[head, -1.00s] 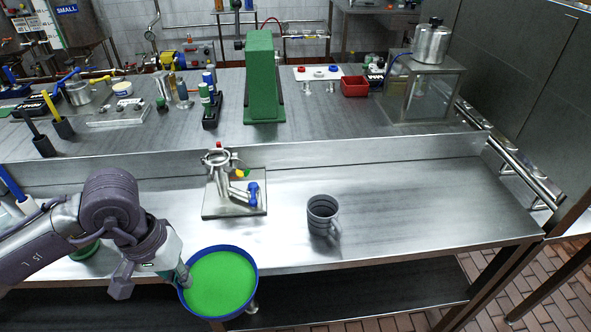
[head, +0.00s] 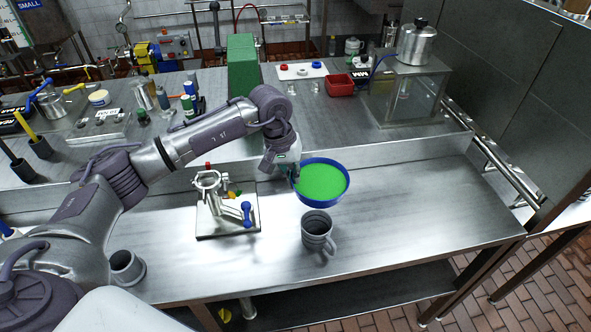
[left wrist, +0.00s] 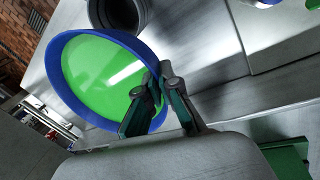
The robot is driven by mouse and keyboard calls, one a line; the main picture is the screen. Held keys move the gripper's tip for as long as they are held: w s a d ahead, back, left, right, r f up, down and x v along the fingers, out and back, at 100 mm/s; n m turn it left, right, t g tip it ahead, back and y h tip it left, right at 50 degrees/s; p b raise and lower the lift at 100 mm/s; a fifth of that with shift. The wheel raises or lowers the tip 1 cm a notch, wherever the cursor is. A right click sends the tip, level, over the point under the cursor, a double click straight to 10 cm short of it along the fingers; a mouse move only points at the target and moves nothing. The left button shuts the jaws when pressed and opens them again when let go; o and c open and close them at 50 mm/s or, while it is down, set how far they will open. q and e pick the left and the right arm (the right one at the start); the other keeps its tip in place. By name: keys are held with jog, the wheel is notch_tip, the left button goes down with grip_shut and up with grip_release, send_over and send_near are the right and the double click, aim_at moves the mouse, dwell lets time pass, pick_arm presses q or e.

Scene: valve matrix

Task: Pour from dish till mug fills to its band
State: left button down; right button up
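A blue-rimmed dish (head: 325,184) full of green liquid is held level above the bench, just behind and slightly right of the mug. My left gripper (head: 294,174) is shut on the dish's left rim. In the left wrist view the gripper (left wrist: 158,95) pinches the edge of the dish (left wrist: 95,80). The grey mug (head: 316,232) stands upright on the bench with its handle to the right. Part of the mug also shows in the left wrist view (left wrist: 122,14). Its inside looks dark; I cannot see a liquid level. My right gripper is not in view.
A metal stand with a ring and blue-handled valve (head: 228,205) stands on a plate left of the mug. A second grey cup (head: 127,268) is near the front left. The bench (head: 430,210) is clear to the right of the mug.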

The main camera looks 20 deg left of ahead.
pick_arm(q)
jog(key=shift+a+r+t+y, duration=0.1)
jog(key=shift+r+t+y, duration=0.2)
jog(key=shift+t, duration=0.4)
jog(key=shift+r+t+y+b, duration=0.3)
jog(key=shift+r+t+b, duration=0.35)
jog(key=shift+t, duration=0.45)
jog(key=shift+m+t+b, duration=0.3)
jog(key=shift+t+b, duration=0.2)
jog(key=shift+b, duration=0.55)
jog(key=shift+s+r+t+b, duration=0.1)
jog(key=shift+r+t+b, duration=0.25)
jog(key=shift+b, duration=0.7)
jog(key=shift+s+r+t+y+b, duration=0.15)
jog(key=shift+t+y+b, duration=0.25)
jog(key=shift+b, duration=0.35)
jog(key=shift+r, duration=0.1)
